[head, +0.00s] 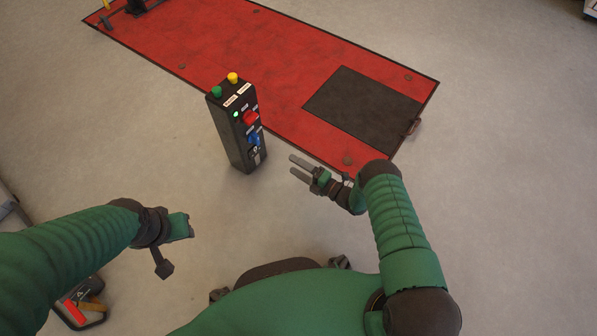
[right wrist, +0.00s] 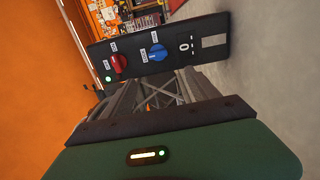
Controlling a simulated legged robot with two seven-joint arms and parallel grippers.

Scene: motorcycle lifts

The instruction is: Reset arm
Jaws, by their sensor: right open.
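My right arm reaches in from the right in the head view. Its gripper (head: 299,167) is open and empty, with its two fingers pointing left toward the black control post (head: 232,135), a gap apart from it. In the right wrist view, the post's panel (right wrist: 205,40) lies beyond the fingers, with a red knob (right wrist: 118,63) and a blue knob (right wrist: 157,52). My left arm comes in from the left. Its gripper (head: 180,226) is small in the picture and its fingers cannot be made out clearly.
A red lift platform (head: 260,60) with a dark plate (head: 362,108) lies beyond the post. Green (head: 216,92) and yellow (head: 233,78) buttons top the post. A red and black object (head: 75,308) sits at the lower left. Grey floor is clear between my arms.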

